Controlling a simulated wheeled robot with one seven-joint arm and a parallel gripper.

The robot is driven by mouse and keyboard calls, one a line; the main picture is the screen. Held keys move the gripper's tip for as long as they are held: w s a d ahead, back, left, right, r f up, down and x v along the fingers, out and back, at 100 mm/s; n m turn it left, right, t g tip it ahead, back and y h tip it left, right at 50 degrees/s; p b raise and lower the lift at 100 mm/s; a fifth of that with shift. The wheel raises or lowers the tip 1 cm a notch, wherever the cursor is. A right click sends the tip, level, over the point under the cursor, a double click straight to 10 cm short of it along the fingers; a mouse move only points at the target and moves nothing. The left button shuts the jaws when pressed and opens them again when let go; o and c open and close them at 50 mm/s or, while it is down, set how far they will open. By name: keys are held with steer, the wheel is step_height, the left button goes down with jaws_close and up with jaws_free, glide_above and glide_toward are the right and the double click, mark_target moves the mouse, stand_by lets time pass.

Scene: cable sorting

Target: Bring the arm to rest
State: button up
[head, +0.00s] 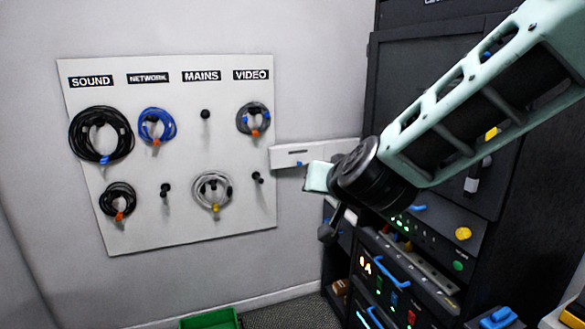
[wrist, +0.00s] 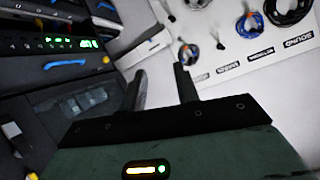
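My arm (head: 480,105) reaches in from the upper right of the head view, in front of the dark rack. My gripper's two dark fingers (wrist: 162,80) stand apart in the wrist view, with nothing between them. In the head view the gripper end is partly hidden by the black wrist joint (head: 368,178), and it hangs in the air between the board and the rack.
A white board (head: 150,220) on the left wall holds several coiled cables on pegs under SOUND, NETWORK, MAINS and VIDEO labels. Some pegs are bare. The dark rack (head: 400,80) with lit units stands right. A green bin (head: 210,320) is on the floor.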

steer(key=s+a+f+n+g+y+b, duration=0.1)
steer(key=s+a+f+n+g, duration=0.15)
steer(key=s, duration=0.25)
steer(key=s+a+f+n+g+y, duration=0.1)
steer(key=s+f+g+y, duration=0.15)
steer(key=s, duration=0.25)
steer(key=s+d+f+n+g+h+b, duration=0.1)
steer(key=s+d+f, duration=0.4)
steer(key=s, duration=0.5)
steer(key=s+d+f+n+g+h+b, duration=0.1)
steer(key=s+d+f+n+g+h, duration=0.3)
steer(key=s, duration=0.7)
steer(key=shift+d+f+g+h, duration=0.35)
steer(key=shift+d+f+g, duration=0.05)
steer(key=shift+d+g, duration=0.8)
steer(key=shift+s, duration=0.1)
